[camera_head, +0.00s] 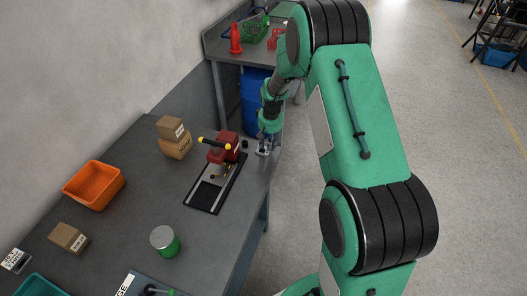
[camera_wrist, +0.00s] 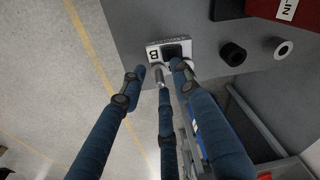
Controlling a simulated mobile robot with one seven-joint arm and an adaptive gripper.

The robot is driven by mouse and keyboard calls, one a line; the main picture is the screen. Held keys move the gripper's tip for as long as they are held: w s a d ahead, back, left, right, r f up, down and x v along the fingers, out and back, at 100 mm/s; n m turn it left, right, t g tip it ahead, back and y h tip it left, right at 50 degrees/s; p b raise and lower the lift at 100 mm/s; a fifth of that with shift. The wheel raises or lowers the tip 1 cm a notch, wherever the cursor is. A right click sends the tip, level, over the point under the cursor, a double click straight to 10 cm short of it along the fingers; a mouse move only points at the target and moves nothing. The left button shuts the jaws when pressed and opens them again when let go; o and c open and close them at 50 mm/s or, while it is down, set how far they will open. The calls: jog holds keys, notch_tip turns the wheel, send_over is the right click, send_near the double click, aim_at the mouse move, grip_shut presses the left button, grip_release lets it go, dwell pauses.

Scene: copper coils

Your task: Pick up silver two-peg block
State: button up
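The silver two-peg block (camera_wrist: 152,54) is at the grey table's edge in the wrist view, with a letter B label and a dark square on top. Its pegs are partly hidden by my fingers. My gripper (camera_wrist: 158,73) is over the block's near side, with its blue fingers spread apart and nothing seen held between them. Whether the fingertips touch the block cannot be told. In the head view the block (camera_head: 262,152) is small at the table's far right corner, just under my gripper (camera_head: 267,143).
A red press (camera_head: 222,148) stands close by on the table (camera_head: 135,225). Cardboard boxes (camera_head: 175,146) and an orange bin (camera_head: 95,186) are farther left. A blue barrel (camera_head: 255,98) stands beyond the table.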

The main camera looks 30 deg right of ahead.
aim_at(269, 149)
dwell(0.5)
grip_shut()
jog(key=shift+r, duration=0.15)
jog(key=shift+w+r, duration=0.1)
jog(key=shift+r, duration=0.45)
jog(key=shift+s+r+p, duration=0.2)
jog(key=shift+r+p, duration=0.1)
jog(key=shift+r, duration=0.35)
jog(key=shift+s+r+p, duration=0.15)
jog(key=shift+r+p, duration=0.1)
jog(key=shift+r, duration=0.35)
jog(key=s+a, duration=0.2)
jog(key=s, duration=0.5)
jog(key=s+a+r+p, duration=0.1)
jog(key=s+a, duration=0.1)
jog(key=s, duration=0.6)
jog(key=shift+r, duration=0.1)
